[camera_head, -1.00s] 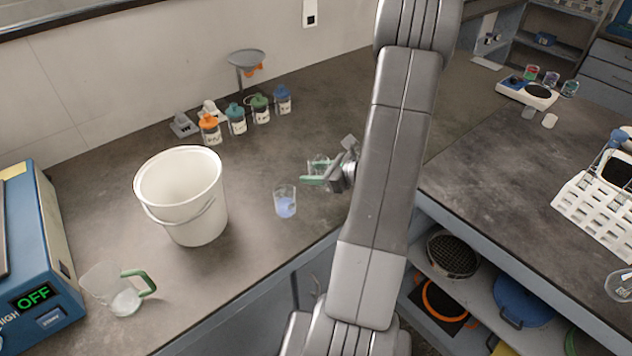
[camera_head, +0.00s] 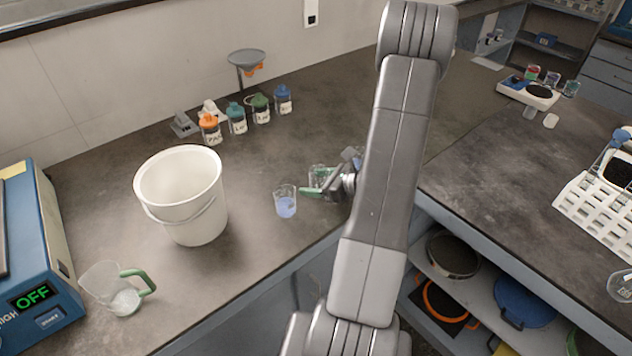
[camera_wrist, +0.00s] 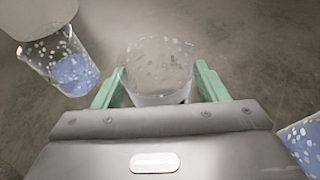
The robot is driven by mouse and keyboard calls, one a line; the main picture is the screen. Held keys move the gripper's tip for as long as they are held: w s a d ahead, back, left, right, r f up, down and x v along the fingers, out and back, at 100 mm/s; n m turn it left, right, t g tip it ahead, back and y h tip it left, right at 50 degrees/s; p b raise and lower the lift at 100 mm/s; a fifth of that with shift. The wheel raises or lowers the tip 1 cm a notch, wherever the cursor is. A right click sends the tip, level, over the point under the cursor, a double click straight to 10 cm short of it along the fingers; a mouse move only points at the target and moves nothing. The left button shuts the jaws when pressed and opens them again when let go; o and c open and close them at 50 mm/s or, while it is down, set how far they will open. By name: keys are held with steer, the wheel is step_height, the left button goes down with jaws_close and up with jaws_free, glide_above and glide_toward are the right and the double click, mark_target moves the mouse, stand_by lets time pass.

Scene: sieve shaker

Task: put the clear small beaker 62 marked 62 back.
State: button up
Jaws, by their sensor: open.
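A clear small beaker (camera_wrist: 160,70) stands between the two green fingers of my gripper (camera_wrist: 159,88) in the wrist view. The gripper is open, with a finger on each side of the beaker; whether either touches it I cannot tell. In the head view this beaker (camera_head: 319,174) is partly hidden by my gripper (camera_head: 318,188), low over the counter. A beaker with blue liquid (camera_head: 285,204) stands just left of the gripper; a blue-filled beaker also shows at upper left in the wrist view (camera_wrist: 68,62). No marking 62 is readable.
A white bucket (camera_head: 182,200) stands on the counter to the left. Several capped bottles (camera_head: 237,118) line the wall. A green-handled jug (camera_head: 118,290) stands by the blue device (camera_head: 40,265) reading OFF. Another blue-filled beaker (camera_wrist: 303,143) shows at lower right in the wrist view.

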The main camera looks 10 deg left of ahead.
steer(key=shift+r, duration=0.2)
steer(key=v, duration=1.2)
steer(key=shift+s, duration=0.1)
steer(key=shift+f, duration=0.1)
steer(key=x, duration=1.2)
steer(key=shift+a, duration=0.2)
steer(key=shift+d+r, duration=0.15)
steer(key=shift+r, duration=0.95)
